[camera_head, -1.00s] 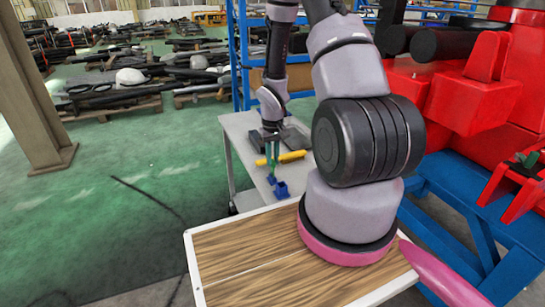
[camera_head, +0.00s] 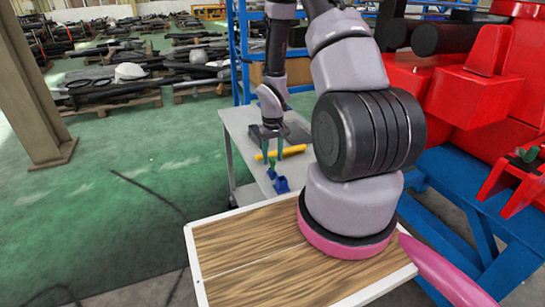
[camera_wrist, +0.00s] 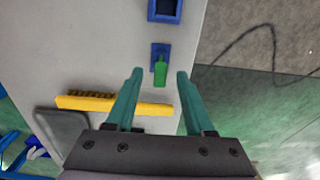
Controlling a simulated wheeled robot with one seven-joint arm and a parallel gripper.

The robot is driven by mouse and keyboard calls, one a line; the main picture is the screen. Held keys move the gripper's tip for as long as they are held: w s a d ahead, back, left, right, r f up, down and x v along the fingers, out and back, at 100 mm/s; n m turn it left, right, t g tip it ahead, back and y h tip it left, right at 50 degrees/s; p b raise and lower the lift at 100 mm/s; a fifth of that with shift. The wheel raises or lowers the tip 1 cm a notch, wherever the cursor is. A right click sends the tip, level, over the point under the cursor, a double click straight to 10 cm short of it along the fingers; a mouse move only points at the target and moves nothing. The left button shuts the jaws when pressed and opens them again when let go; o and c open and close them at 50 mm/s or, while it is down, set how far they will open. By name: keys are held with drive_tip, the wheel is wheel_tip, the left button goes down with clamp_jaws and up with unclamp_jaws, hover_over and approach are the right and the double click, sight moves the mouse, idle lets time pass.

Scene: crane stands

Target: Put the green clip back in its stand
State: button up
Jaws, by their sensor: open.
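The green clip (camera_wrist: 160,73) stands in a small blue stand (camera_wrist: 160,48) on the grey table, and its lower end looks seated there. In the head view the clip (camera_head: 272,162) shows small above the blue stand (camera_head: 272,173). My gripper (camera_wrist: 160,74) is open, with one teal finger on each side of the clip and visible gaps between. In the head view my gripper (camera_head: 272,155) is pointed down over the stand. The exact depth of the clip in the stand cannot be told.
A second blue holder (camera_head: 282,185) stands on the table near the clip's stand. A yellow brush (camera_wrist: 115,104) lies to the left in the wrist view, beside a dark flat object (camera_wrist: 65,133). The grey table (camera_head: 240,125) has its edge close by.

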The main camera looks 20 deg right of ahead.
drive_tip(key=shift+r, duration=2.4)
drive_tip(key=shift+r, duration=0.1)
drive_tip(key=s+a+r+m+t, duration=0.1)
drive_tip(key=s+r+t, duration=0.15)
drive_tip(key=r, duration=1.15)
drive_tip(key=s+a+r+m+t, duration=0.1)
drive_tip(key=s+a+r, duration=0.15)
drive_tip(key=r, duration=1.25)
drive_tip(key=s+a+r+m+t+y, duration=0.2)
drive_tip(key=s+a+r+t, duration=0.1)
drive_tip(key=s+r, duration=0.8)
drive_tip(key=shift+s+a+r+t, duration=0.35)
drive_tip(key=shift+s+a+r, duration=0.1)
drive_tip(key=shift+s, duration=0.5)
drive_tip(key=shift+d, duration=0.15)
